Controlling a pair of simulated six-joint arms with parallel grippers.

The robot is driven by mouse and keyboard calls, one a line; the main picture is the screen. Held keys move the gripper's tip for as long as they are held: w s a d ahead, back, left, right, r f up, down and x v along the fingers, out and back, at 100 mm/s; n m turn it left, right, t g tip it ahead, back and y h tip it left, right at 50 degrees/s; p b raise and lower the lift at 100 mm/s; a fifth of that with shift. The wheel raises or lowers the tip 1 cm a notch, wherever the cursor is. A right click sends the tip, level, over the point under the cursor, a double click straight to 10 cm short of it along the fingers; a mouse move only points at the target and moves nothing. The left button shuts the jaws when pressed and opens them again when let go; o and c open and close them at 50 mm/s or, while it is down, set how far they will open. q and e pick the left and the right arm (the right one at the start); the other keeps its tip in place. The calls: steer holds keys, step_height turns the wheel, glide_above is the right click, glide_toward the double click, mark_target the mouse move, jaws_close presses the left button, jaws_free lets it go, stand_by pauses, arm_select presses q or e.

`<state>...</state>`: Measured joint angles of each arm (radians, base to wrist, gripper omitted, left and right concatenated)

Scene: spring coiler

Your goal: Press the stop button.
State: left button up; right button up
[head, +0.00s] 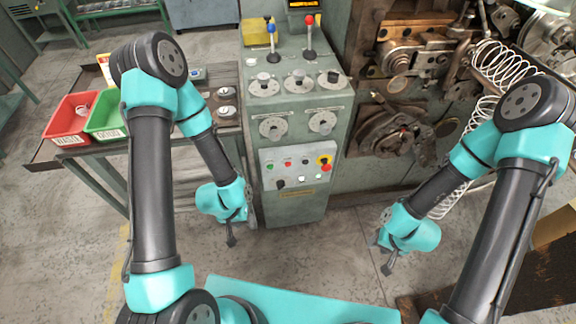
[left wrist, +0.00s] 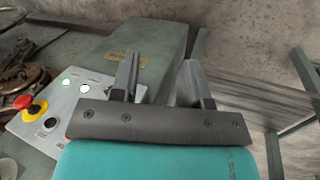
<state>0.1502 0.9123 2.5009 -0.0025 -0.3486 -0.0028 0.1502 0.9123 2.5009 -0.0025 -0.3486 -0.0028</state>
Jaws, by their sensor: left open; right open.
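The control panel (head: 297,172) is on the front of the grey-green machine cabinet. It has a small red button (head: 287,163), a green button (head: 269,164) and a large red mushroom button on yellow (head: 324,161). No label is readable to show which is the stop button. The red mushroom button also shows at the left of the left wrist view (left wrist: 23,102). My left gripper (head: 231,241) is open and empty, left of and below the panel, touching no button. My right gripper (head: 385,268) is open and empty, low and right of the panel.
Above the panel are several dials and two levers, blue (head: 272,32) and red (head: 309,30). Red (head: 68,135) and green (head: 106,126) bins stand on a side table at left. The coiling machine and wire coils (head: 500,66) are at right. Floor before the cabinet is clear.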

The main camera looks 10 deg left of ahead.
arm_select(q)
jaws_close()
stand_by(1.5)
